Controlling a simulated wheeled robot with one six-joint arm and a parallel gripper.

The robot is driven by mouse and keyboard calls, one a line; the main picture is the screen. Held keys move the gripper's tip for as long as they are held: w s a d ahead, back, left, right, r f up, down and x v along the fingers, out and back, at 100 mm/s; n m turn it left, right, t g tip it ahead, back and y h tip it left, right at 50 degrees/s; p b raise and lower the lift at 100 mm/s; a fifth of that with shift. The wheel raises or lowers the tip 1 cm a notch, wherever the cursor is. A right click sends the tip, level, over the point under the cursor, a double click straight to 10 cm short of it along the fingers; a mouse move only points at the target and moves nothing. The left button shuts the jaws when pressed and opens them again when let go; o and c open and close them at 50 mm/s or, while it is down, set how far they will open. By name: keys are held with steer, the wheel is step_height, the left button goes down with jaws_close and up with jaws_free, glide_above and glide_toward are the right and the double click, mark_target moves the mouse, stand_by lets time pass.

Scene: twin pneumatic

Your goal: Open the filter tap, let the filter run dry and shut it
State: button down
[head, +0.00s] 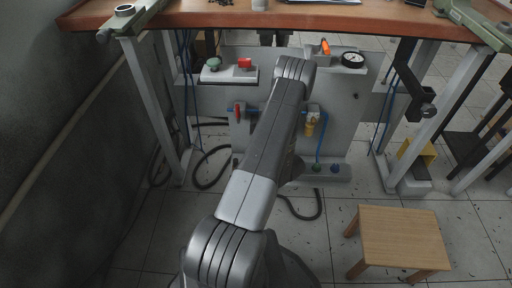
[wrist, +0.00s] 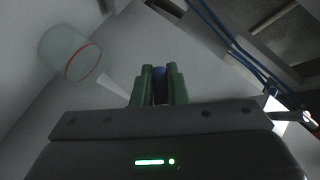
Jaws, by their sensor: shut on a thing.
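My gripper (wrist: 159,72) is shut on a small dark blue piece (wrist: 160,85) in the wrist view, which looks like the filter tap. Its two greenish fingers press on it from both sides, and they hide most of it, so I cannot tell how it is turned. In the head view my own arm covers the gripper. The filter unit (head: 311,122), with a yellowish body, shows just right of my arm on the grey panel. A pale cylinder with a red ring (wrist: 72,55) is at upper left in the wrist view, apart from the fingers.
The grey panel (head: 345,110) carries a red lever (head: 239,112), a gauge (head: 352,59), a red button (head: 245,63) and a green knob (head: 214,64). Blue hoses (wrist: 235,40) run near the gripper. A workbench (head: 180,15) overhangs. A wooden stool (head: 400,235) stands at lower right.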

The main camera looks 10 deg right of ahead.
steer(key=shift+d+f+n+g+h, duration=0.2)
steer(key=shift+n+g+h, duration=0.1)
steer(key=shift+n+h, duration=0.3)
stand_by(0.3)
steer(key=c, duration=1.5)
jaws_free()
steer(key=shift+o, duration=0.2)
steer(key=p+v, duration=0.3)
steer(key=v, duration=1.1)
steer(key=shift+w+a+r, duration=0.1)
